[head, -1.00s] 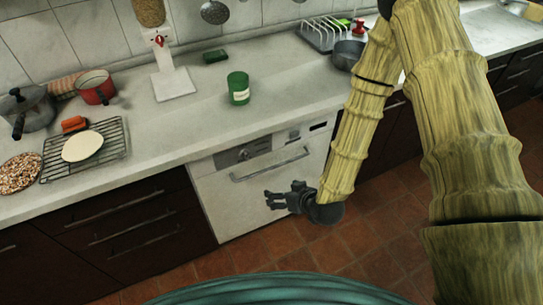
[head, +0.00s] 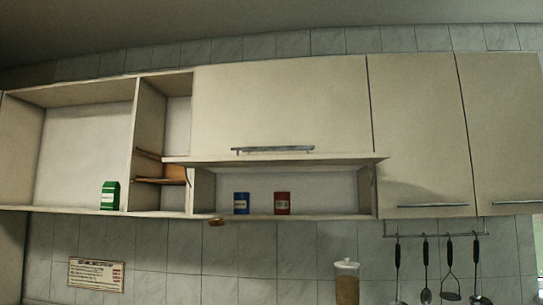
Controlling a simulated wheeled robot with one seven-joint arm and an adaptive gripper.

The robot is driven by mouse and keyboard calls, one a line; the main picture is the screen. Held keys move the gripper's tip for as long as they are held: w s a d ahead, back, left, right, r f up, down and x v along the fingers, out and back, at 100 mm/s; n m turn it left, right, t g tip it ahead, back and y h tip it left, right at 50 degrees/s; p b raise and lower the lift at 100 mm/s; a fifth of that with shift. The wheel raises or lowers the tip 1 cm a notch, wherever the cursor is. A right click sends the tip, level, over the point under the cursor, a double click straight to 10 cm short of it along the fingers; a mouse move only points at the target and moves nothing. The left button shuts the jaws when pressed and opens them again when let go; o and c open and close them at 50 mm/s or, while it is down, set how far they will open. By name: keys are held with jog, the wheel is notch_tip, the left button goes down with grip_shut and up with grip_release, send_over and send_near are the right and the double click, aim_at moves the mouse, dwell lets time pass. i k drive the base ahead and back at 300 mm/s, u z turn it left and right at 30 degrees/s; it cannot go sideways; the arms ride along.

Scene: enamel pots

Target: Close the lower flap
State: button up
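The lower flap (head: 290,160) shows in the head view as a thin, pale panel seen nearly edge-on. It is raised and sticks out below the upper cabinet door (head: 285,105), so the compartment (head: 325,190) under it is open. A blue tin (head: 241,203) and a red tin (head: 282,203) stand inside, near the front. The flap's handle cannot be made out. My gripper and arm are not in view now.
An open shelf at the left holds a green carton (head: 110,195). Small brown shelves (head: 165,178) sit between it and the flap compartment. Closed doors (head: 415,130) are at the right. Below are hanging utensils (head: 450,270) and a lidded jar (head: 346,283).

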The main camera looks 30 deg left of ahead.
aim_at(328, 160)
jog(key=z, duration=0.1)
jog(key=k, duration=0.4)
jog(key=u, duration=1.25)
jog(key=i, duration=0.8)
jog(key=u, duration=0.5)
jog(key=i, duration=0.8)
jog(key=z, duration=0.95)
jog(key=i, duration=0.6)
jog(key=z, duration=0.6)
